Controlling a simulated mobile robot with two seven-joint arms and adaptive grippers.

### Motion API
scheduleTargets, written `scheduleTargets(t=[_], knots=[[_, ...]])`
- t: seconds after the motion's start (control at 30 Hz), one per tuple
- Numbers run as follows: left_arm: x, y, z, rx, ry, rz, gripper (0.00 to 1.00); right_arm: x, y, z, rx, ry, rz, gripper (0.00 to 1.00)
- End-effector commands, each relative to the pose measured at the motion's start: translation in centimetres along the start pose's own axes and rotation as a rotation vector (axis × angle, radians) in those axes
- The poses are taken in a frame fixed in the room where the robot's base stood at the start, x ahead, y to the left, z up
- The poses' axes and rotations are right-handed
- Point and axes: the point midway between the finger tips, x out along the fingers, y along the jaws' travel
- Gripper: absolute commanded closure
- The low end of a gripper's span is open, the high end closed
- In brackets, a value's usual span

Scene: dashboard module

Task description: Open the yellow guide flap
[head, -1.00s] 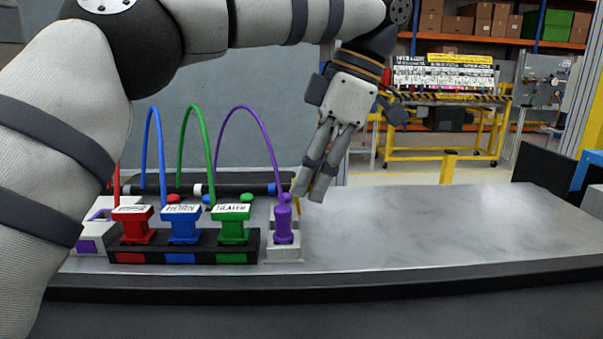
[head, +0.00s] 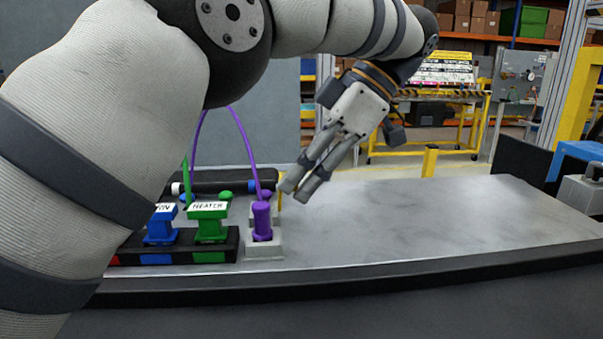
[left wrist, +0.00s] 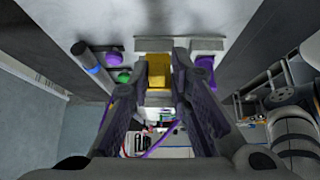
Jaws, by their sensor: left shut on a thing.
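The yellow guide flap (left wrist: 158,70) shows between the fingertips in the left wrist view, next to a pale block. In the head view only a thin yellow sliver (head: 280,199) shows, just behind the purple connector (head: 262,222). My left gripper (head: 303,190) reaches down from the upper right, its fingers slanting to the lower left beside the flap. In the left wrist view its fingers (left wrist: 159,78) are on either side of the flap and shut on it. The fingers hide part of the flap, so its exact angle is unclear. My right gripper is not in view.
The black connector block (head: 192,257) holds a blue connector (head: 161,225) and a green one (head: 208,222) at the left. A purple cable (head: 241,135) arches above the purple connector. The grey tabletop (head: 420,215) to the right is clear.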

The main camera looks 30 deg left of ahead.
Motion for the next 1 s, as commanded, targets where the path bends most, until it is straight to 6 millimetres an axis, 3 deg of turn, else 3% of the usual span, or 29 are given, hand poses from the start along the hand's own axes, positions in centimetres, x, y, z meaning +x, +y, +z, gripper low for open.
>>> scheduleTargets(t=[0.07,0.1,0.17,0.67,1.0], knots=[[-0.2,0.3,-0.4,-0.010,-0.003,0.013,1.00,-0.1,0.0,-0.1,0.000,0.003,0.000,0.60],[-0.2,0.3,-0.4,-0.010,-0.003,0.013,0.77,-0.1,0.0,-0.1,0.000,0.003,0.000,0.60],[-0.2,0.2,-0.3,-0.010,-0.002,0.012,0.67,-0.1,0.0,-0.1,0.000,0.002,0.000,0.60],[0.0,0.1,-0.2,-0.002,-0.012,0.002,0.67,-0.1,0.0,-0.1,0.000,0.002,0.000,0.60],[0.2,0.0,-1.6,0.001,-0.226,-0.002,0.67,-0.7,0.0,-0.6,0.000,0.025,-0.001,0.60]])
